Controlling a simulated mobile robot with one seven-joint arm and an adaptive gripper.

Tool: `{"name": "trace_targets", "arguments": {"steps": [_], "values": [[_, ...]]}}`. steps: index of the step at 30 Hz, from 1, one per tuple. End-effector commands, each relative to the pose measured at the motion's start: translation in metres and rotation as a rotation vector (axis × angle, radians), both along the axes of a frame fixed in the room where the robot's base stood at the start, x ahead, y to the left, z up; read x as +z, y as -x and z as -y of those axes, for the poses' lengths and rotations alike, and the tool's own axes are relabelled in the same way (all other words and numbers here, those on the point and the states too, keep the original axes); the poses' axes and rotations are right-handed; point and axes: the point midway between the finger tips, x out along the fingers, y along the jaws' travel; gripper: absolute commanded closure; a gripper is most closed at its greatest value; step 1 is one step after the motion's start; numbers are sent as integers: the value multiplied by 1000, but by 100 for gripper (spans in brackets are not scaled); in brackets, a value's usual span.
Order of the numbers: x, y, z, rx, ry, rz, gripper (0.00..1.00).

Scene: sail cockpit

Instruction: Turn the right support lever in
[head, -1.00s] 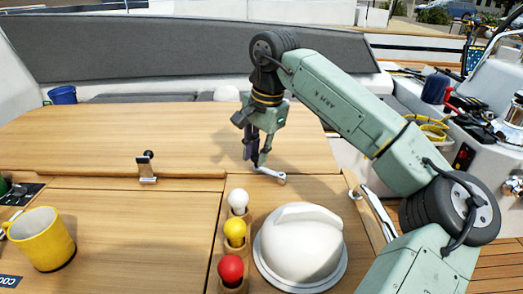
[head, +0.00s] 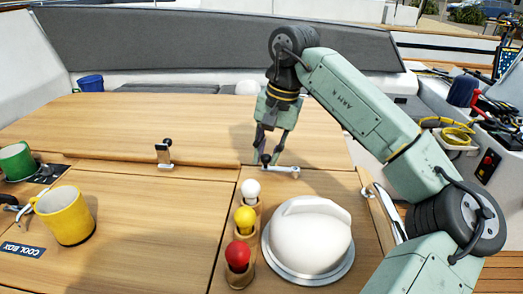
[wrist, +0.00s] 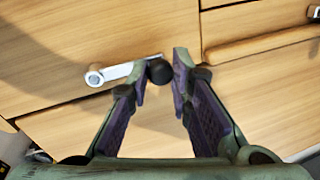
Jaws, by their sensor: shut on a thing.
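The right support lever (head: 284,169) is a short silver arm with a black knob (head: 265,159), lying at the seam between the table's panels. In the wrist view the lever (wrist: 117,72) runs from a round pivot at left to its black knob (wrist: 160,71) at right. My gripper (head: 270,157) points down at the knob end. In the wrist view its two purple-padded fingers (wrist: 161,64) stand on either side of the knob, shut on it. The left finger partly covers the lever near the knob.
Another support lever (head: 164,153) stands farther left on the seam. White, yellow (head: 245,219) and red bulb-like knobs and a white dome (head: 308,240) lie in front of my gripper. A yellow mug (head: 66,216) and green mug (head: 16,161) stand at left.

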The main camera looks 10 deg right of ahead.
Motion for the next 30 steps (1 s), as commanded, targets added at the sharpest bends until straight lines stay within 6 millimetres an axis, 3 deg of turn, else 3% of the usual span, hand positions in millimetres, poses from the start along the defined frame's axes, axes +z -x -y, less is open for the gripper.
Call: {"name": "trace_targets", "arguments": {"steps": [17, 18, 26, 30], "values": [[0, 2, 2, 30, -2, -2, 100], [0, 2, 2, 30, -2, -2, 79], [0, 2, 3, 28, -1, -1, 61], [0, 1, 3, 27, 0, -1, 60]]}}
